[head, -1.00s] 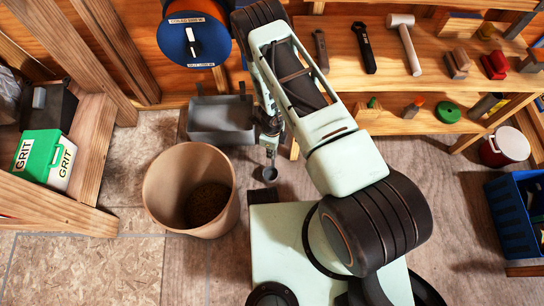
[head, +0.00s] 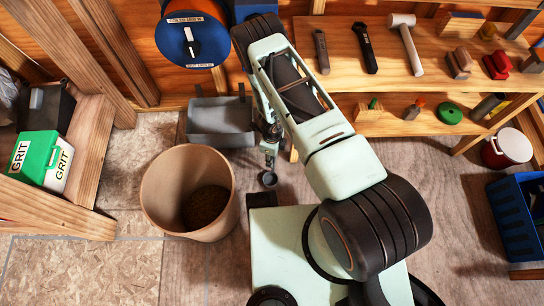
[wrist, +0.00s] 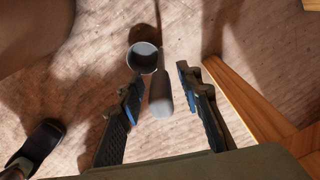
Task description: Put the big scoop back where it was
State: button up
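A grey scoop with a round cup (wrist: 143,58) and a pale grey handle (wrist: 161,95) shows in the wrist view, the handle lying between my two fingers. In the head view the scoop's cup (head: 269,179) hangs just below my gripper (head: 270,158), to the right of the grit tub. No second scoop is clear enough to compare sizes.
A tan tub (head: 155,205) with dark grit stands left of the scoop. A grey tray (head: 222,138) is behind it. A wooden shelf (head: 345,119) with tools is at the back right. A green-and-white grit box (head: 42,160) is at left, a blue crate (head: 515,240) at right.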

notch_tip(320, 180, up, 12)
jog(key=p, duration=0.4)
jog(key=shift+r, duration=0.15)
jog(key=shift+w, duration=0.1)
dwell(0.3)
